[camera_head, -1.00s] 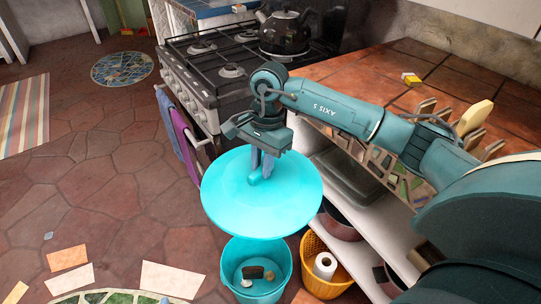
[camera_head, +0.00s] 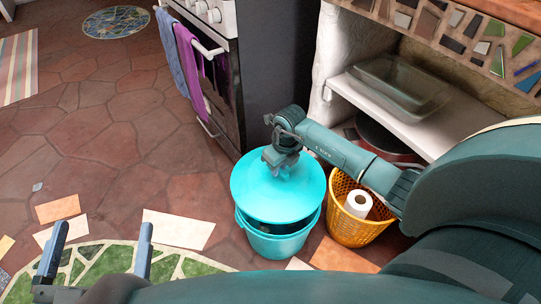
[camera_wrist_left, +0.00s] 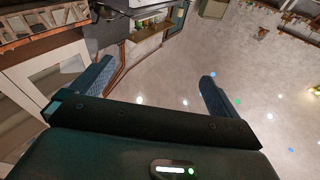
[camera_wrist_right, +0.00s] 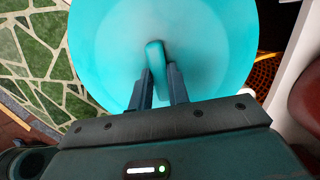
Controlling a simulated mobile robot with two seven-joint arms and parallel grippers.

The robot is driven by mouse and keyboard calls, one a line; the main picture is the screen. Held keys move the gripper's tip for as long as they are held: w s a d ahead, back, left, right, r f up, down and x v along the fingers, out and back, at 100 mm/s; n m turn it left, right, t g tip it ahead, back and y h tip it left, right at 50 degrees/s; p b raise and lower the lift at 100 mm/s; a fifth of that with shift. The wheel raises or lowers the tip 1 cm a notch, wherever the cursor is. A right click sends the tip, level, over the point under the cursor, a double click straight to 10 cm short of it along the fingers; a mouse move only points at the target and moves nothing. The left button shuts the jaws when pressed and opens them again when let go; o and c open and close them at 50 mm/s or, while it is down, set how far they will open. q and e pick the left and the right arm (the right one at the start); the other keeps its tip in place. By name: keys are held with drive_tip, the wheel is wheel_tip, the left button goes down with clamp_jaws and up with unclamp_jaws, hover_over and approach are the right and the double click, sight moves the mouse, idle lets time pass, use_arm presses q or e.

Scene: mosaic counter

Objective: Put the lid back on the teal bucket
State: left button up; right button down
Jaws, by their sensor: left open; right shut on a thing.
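The teal bucket (camera_head: 277,243) stands on the stone floor in the head view. The round teal lid (camera_head: 262,195) is over its mouth, slightly tilted, with a dark gap showing at the front between lid and rim. Whether the lid touches the rim at the back is hidden. My right gripper (camera_head: 281,160) is shut on the lid's handle. In the right wrist view the handle (camera_wrist_right: 154,62) is between its fingers and the lid (camera_wrist_right: 205,45) fills the upper middle. My left gripper (camera_head: 100,247) is open and empty at the lower left, with both fingers also in the left wrist view (camera_wrist_left: 150,85).
A yellow basket (camera_head: 345,232) with a white paper roll (camera_head: 358,204) stands just right of the bucket. A white shelf (camera_head: 405,125) holds a glass dish (camera_head: 400,85). The stove (camera_head: 215,75) with hanging towels is behind. Loose tiles (camera_head: 178,229) lie on the floor at left.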

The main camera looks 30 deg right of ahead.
sight(280, 178)
wheel_tip(280, 178, down, 2)
drive_tip(key=shift+s+m+b, duration=0.1)
drive_tip(key=shift+m+b, duration=0.2)
drive_tip(key=shift+m, duration=0.2)
drive_tip(key=shift+f+b, duration=0.5)
drive_tip(key=shift+f, duration=0.05)
wheel_tip(280, 178, down, 2)
drive_tip(key=shift+f+b, duration=0.1)
drive_tip(key=shift+b, duration=0.95)
drive_tip(key=shift+d+f+b, duration=0.1)
drive_tip(key=shift+f+b, duration=0.7)
drive_tip(key=shift+f, duration=0.3)
use_arm(q)
drive_tip(key=r+m+h, duration=0.1)
drive_tip(key=r+m+t+h, duration=0.1)
drive_tip(key=r+m+h, duration=0.1)
drive_tip(key=w+r+m+t+h, duration=0.1)
drive_tip(key=r+h, duration=0.1)
drive_tip(key=shift+a+r+m, duration=0.1)
drive_tip(key=shift+a+m, duration=0.2)
drive_tip(key=shift+a, duration=0.05)
drive_tip(key=shift+r+p, duration=0.3)
drive_tip(key=shift+f, duration=0.2)
use_arm(e)
drive_tip(key=shift+f, duration=0.5)
drive_tip(key=c, duration=1.3)
unclamp_jaws()
drive_tip(key=shift+o, duration=0.6)
